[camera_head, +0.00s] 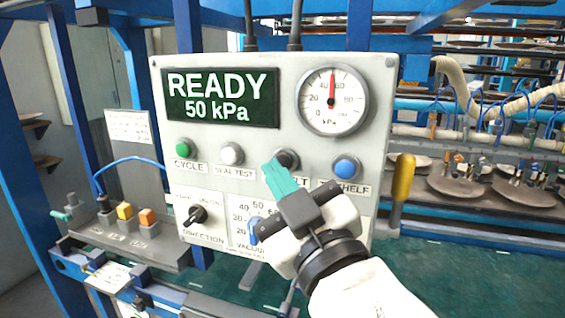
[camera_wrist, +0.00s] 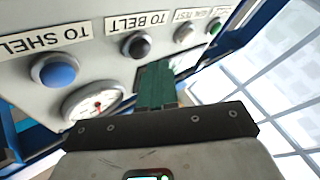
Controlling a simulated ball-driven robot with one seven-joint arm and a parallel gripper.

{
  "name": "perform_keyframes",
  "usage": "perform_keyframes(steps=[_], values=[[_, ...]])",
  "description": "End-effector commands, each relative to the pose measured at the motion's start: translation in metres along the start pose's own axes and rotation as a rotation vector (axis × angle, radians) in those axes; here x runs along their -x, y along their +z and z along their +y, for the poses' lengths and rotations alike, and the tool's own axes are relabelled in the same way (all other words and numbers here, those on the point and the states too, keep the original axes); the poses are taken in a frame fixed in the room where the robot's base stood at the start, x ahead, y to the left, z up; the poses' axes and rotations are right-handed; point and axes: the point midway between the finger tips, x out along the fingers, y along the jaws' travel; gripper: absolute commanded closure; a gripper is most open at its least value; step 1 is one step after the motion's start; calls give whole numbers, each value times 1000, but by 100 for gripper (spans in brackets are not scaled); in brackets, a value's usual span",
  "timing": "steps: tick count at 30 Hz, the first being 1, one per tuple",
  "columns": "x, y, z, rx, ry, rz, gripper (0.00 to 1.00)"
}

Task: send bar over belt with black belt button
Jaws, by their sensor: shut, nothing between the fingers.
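The black belt button (camera_head: 288,157) is on the upper row of the grey control panel (camera_head: 285,90). My gripper's green fingertips (camera_head: 272,166) are shut and empty, just left of and below the button in the head view, partly covering its label. In the wrist view the black button (camera_wrist: 136,45), labelled "TO BELT", shows whole beside the fingertips (camera_wrist: 157,68). I cannot tell whether the fingers touch the panel. The display (camera_head: 220,97) reads "READY 50 kPa". The bar cannot be told apart with certainty.
A blue shelf button (camera_head: 346,167) is right of the black one; a white seal test button (camera_head: 231,153) and green cycle button (camera_head: 184,148) are left. Below are a direction switch (camera_head: 195,214) and a vacuum knob (camera_head: 256,229). A yellow-handled lever (camera_head: 403,178) stands at the panel's right.

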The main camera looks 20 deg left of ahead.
Motion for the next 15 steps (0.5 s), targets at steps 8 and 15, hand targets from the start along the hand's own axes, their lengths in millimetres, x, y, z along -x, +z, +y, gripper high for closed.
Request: perform_keyframes(steps=[8, 15], values=[[-4, 2, 4, 1, 1, 1, 100], [-6, 4, 5, 1, 0, 0, 100]])
